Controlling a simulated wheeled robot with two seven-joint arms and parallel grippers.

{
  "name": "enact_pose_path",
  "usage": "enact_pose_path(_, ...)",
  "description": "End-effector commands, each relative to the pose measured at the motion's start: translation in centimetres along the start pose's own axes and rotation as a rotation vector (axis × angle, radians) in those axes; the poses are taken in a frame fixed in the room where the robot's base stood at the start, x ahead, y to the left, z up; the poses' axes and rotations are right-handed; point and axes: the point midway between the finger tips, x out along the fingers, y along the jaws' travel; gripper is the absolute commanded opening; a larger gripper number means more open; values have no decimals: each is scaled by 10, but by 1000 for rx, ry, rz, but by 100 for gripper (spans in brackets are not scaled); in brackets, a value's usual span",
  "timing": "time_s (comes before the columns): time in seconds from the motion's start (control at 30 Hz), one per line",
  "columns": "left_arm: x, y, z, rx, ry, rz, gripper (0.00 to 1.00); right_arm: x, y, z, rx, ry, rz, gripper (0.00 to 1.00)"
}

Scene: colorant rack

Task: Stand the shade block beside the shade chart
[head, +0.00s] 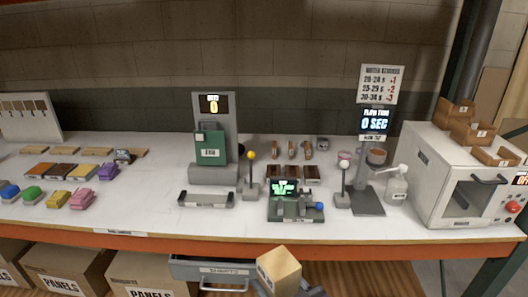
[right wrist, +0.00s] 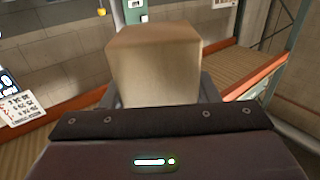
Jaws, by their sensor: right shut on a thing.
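A light wooden block (head: 279,267), which I take to be the shade block, is at the bottom centre of the head view, tilted, in front of the bench edge. My right gripper (head: 290,288) is shut on it; its jaws are mostly hidden below the block. In the right wrist view the block (right wrist: 155,70) fills the upper middle, between the fingers. A white board with a row of brown swatches (head: 28,117), probably the shade chart, stands at the far left back of the bench. My left gripper is not in view.
The white bench (head: 150,185) holds colour blocks and panels at left, a grey press-like stand (head: 214,150) in the middle, a green-lit scale (head: 290,205), a timer stand (head: 372,150) and a white oven (head: 460,180) at right. A drawer (head: 215,272) sticks out below the edge.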

Motion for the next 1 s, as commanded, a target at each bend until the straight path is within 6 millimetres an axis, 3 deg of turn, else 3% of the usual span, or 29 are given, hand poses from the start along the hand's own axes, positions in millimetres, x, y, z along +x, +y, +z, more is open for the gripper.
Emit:
enact_pose_path(0.2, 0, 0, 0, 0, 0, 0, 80, -70, 68, 28, 0, -8, 323, 20)
enact_pose_path(0.43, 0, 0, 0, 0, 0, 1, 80, -124, 107, 36, -1, -3, 530, 20)
enact_pose_path(0.6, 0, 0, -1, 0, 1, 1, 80, -136, 115, 36, 0, -1, 570, 20)
enact_pose_path(1.0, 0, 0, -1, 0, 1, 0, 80, -135, 115, 36, 0, 0, 569, 20)
